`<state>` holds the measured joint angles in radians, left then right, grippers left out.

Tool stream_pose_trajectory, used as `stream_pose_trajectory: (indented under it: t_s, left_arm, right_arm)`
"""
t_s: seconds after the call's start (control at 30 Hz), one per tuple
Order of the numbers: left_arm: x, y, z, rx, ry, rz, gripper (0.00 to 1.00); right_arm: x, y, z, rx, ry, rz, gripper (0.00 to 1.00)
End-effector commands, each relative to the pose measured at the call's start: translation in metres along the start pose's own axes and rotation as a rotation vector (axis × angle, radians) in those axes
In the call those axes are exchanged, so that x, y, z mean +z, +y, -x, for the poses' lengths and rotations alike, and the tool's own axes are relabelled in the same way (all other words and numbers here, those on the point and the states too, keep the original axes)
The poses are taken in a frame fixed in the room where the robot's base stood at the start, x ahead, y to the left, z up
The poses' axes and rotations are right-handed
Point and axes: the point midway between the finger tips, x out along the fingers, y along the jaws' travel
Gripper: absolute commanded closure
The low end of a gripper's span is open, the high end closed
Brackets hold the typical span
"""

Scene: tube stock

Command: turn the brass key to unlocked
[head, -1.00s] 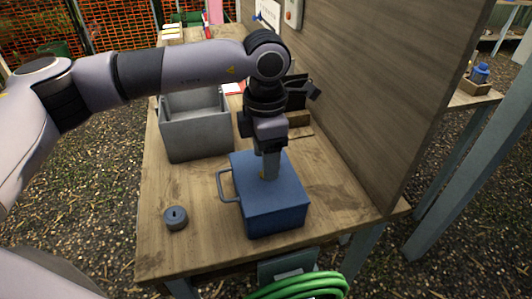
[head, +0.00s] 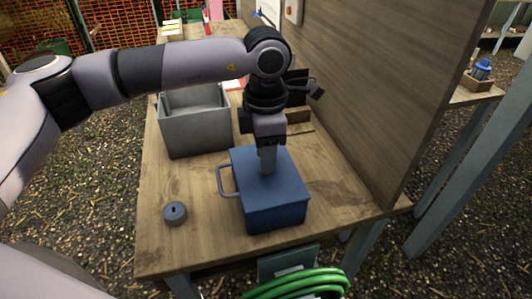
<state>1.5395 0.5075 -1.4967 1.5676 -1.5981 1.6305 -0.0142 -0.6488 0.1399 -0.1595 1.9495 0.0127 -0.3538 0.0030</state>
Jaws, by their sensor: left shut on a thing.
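A blue box (head: 274,205) with a grey side handle (head: 224,181) stands on the wooden bench. My left gripper (head: 266,168) points straight down at the top of the box, its fingertips at the lid. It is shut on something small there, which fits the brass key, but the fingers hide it. I cannot see which way the key is turned. My right gripper is not in view.
A grey open bin (head: 196,138) stands behind the box to the left. A round grey puck with a dark slot (head: 175,213) lies at front left. A wooden panel (head: 365,100) walls the right side. A green hose (head: 300,284) hangs below the front edge.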

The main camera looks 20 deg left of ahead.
Motion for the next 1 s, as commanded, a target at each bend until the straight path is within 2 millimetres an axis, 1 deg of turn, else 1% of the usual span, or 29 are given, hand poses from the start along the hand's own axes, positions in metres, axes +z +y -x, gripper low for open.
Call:
stream_pose_trajectory:
  t_s: [0.03, 0.27, 0.5, 0.8, 1.0]
  left_arm:
    - [0.001, 0.0, -0.002, 0.001, -0.003, -0.03, 0.97]
    - [0.001, 0.0, -0.003, 0.002, -0.003, -0.221, 0.97]
    - [0.001, 0.0, -0.002, 0.001, -0.004, -0.45, 0.97]
    - [0.001, 0.0, -0.001, 0.002, -0.004, -0.735, 0.97]
    - [0.001, 0.0, 0.0, 0.003, -0.003, -0.925, 0.97]
  right_arm:
    - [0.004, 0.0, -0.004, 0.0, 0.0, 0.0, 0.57]
    - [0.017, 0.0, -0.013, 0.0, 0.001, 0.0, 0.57]
    - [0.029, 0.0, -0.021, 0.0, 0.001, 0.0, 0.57]
    - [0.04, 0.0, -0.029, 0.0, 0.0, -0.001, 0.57]
    - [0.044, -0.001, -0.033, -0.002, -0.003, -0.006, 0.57]
